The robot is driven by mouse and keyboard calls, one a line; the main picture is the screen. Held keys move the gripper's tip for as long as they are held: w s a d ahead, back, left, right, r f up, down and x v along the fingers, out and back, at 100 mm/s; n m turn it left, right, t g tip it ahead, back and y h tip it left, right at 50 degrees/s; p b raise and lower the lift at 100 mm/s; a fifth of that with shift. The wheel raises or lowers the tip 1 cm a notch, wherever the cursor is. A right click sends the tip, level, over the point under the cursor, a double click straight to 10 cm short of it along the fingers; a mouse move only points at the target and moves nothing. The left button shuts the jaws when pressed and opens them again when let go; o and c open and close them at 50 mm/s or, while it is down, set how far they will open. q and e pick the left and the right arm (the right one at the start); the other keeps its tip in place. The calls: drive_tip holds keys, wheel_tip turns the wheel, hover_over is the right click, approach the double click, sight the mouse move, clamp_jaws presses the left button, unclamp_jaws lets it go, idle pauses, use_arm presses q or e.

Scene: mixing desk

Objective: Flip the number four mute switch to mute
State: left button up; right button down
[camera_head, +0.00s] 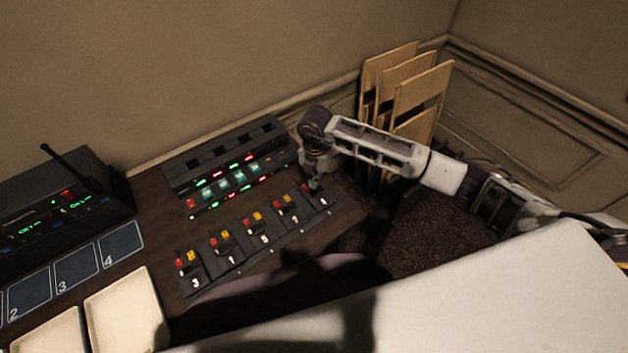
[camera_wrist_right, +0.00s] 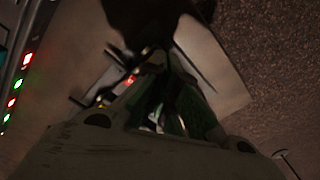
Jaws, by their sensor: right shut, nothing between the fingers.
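A dark strip of several switch modules (camera_head: 240,262) lies along the front of the desk, each with a red and a yellow light and a pale number below. The leftmost number looks like 3; I cannot read the others surely, so I cannot tell which is four. My right gripper (camera_head: 314,185) is shut and empty, pointing down at the rightmost module (camera_head: 318,198) and partly covering its switch. I cannot tell whether it touches. In the right wrist view the fingers (camera_wrist_right: 158,60) are dark, with a red light (camera_wrist_right: 131,80) beside them. My left gripper is out of view.
A black unit with red, green and cyan lights (camera_head: 232,170) stands behind the strip. A radio-like box with an antenna (camera_head: 60,215) is at left, near numbered blue squares (camera_head: 75,270).

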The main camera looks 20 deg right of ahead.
drive_tip(key=shift+r+p, duration=1.85)
drive_tip(key=shift+r, duration=1.35)
drive_tip(key=shift+n, duration=0.3)
